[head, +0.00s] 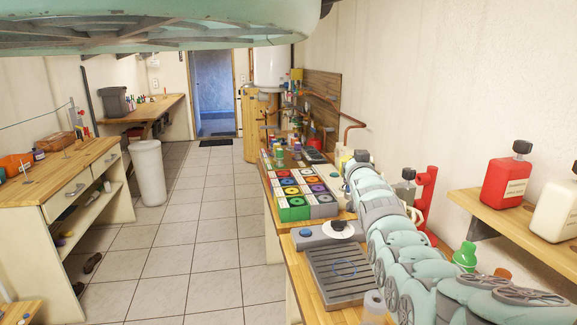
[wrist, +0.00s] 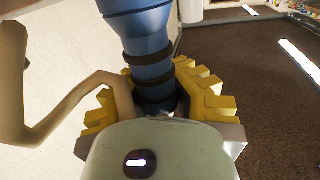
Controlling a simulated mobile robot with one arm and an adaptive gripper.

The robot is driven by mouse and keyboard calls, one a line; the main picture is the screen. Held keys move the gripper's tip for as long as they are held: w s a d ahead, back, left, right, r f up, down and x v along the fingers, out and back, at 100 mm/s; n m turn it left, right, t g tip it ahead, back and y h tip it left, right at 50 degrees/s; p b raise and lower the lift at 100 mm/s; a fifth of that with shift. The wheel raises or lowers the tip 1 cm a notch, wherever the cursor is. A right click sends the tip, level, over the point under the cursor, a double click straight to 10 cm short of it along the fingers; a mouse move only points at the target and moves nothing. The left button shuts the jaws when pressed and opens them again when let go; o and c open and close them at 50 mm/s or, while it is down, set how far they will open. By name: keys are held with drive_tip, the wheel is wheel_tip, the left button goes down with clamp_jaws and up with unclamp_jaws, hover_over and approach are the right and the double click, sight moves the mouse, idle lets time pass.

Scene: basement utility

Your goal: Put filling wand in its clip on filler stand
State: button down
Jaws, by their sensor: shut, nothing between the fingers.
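In the wrist view, grey and yellow toothed parts that look like my gripper (wrist: 160,108) spread to both sides of a blue cylinder with black rings (wrist: 148,45). My gripper is shut with nothing held. I cannot tell whether the blue cylinder is the filling wand, nor whether it touches the gripper. In the head view, my pale green arm reaches along the right bench, and its far end hides the gripper. A grey ridged tray (head: 322,283) lies on the bench left of my arm. I cannot make out the stand's clip.
A grey unit with a blue knob (head: 308,235) lies behind the tray. Crates with coloured discs (head: 293,210) stand farther back. A red pipe (head: 426,190) rises right of my arm. A shelf holds a red container (head: 505,183).

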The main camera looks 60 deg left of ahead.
drive_tip(key=c, duration=1.7)
unclamp_jaws()
drive_tip(key=shift+w+f, duration=0.1)
drive_tip(key=shift+f, duration=0.3)
drive_tip(key=shift+o, duration=1.3)
drive_tip(key=shift+d, duration=0.1)
drive_tip(key=o, duration=0.4)
drive_tip(key=shift+r, duration=0.1)
drive_tip(key=shift+s+d+f, duration=0.2)
drive_tip(key=shift+s+d, duration=0.05)
drive_tip(key=shift+s, duration=0.1)
drive_tip(key=shift+v, duration=0.75)
drive_tip(key=shift+r+v, duration=0.1)
drive_tip(key=shift+v, duration=2.35)
drive_tip(key=shift+r+v, duration=0.15)
drive_tip(key=shift+v, duration=2.25)
